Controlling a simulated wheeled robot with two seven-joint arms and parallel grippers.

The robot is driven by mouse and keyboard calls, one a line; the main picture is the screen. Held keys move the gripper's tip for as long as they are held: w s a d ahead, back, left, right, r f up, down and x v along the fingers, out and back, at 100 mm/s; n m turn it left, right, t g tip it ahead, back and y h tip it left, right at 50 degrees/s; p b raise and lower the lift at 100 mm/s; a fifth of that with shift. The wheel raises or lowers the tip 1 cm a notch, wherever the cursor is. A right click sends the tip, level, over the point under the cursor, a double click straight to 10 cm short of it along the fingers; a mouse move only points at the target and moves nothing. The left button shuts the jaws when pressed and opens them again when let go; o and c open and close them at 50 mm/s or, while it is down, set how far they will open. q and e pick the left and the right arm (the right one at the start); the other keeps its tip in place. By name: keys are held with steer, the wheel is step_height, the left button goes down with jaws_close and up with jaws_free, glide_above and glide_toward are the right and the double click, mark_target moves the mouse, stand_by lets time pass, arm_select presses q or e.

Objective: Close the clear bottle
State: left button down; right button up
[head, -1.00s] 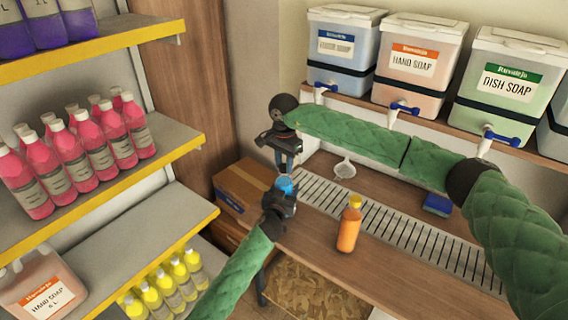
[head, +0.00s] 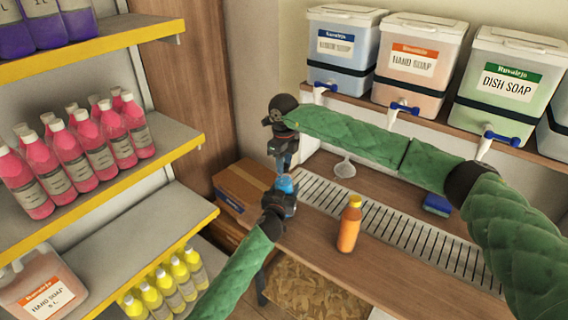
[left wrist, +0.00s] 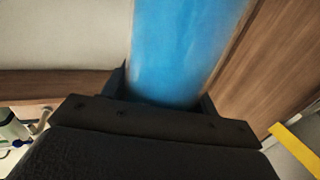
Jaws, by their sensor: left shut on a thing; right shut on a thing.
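The clear bottle with blue liquid (head: 286,185) is upright in my left gripper (head: 281,197), over the front left of the wooden counter. In the left wrist view the blue bottle (left wrist: 185,50) fills the space between the fingers. My right gripper (head: 284,162) points down directly above the bottle, its fingers shut at the bottle's top. What it holds there, apparently the cap, is hidden by the fingers. I cannot tell how the cap sits on the neck.
An orange bottle with a yellow cap (head: 349,224) stands on the counter (head: 315,222). A funnel (head: 344,168), a drain grate (head: 400,230) and a blue sponge (head: 437,205) lie behind it. A cardboard box (head: 243,185) is at left. Soap drums with taps (head: 412,60) line the back shelf.

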steer(key=m, duration=0.4)
steer(key=shift+a+r+m, duration=0.1)
steer(key=shift+m, duration=0.2)
steer(key=o, duration=0.9)
steer(key=shift+c, duration=0.2)
steer(key=o, duration=0.3)
arm_select(q)
steer(key=shift+d+r, duration=0.1)
steer(key=shift+d, duration=0.05)
arm_select(e)
step_height(320, 180, up, 12)
